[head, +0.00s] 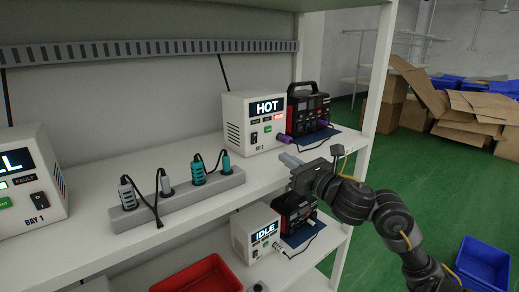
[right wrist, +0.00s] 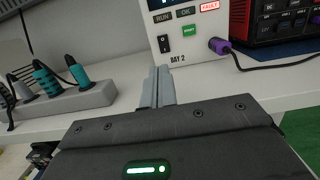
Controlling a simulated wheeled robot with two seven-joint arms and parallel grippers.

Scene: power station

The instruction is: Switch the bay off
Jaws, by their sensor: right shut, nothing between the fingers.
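The Bay 2 unit (head: 235,122) is a white box on the upper shelf with a lit "HOT" display (head: 267,107) and a red-lit fault label (right wrist: 210,6). Its black rocker switch (right wrist: 164,43) sits at the front's lower left, with a green button (right wrist: 189,30) to the right. A purple plug (right wrist: 219,46) is in the front's right side. My right gripper (head: 290,160) is shut and empty, in front of and below the unit. In the right wrist view its fingertips (right wrist: 161,70) point up just below the switch and appear apart from it. My left gripper is out of view.
A black and red power station (head: 308,110) stands right of Bay 2. A grey power strip (head: 178,202) with teal and grey plugs lies to the left, near the Bay 1 unit (head: 30,180). An "IDLE" unit (head: 258,236) and a red crate (head: 198,275) are below.

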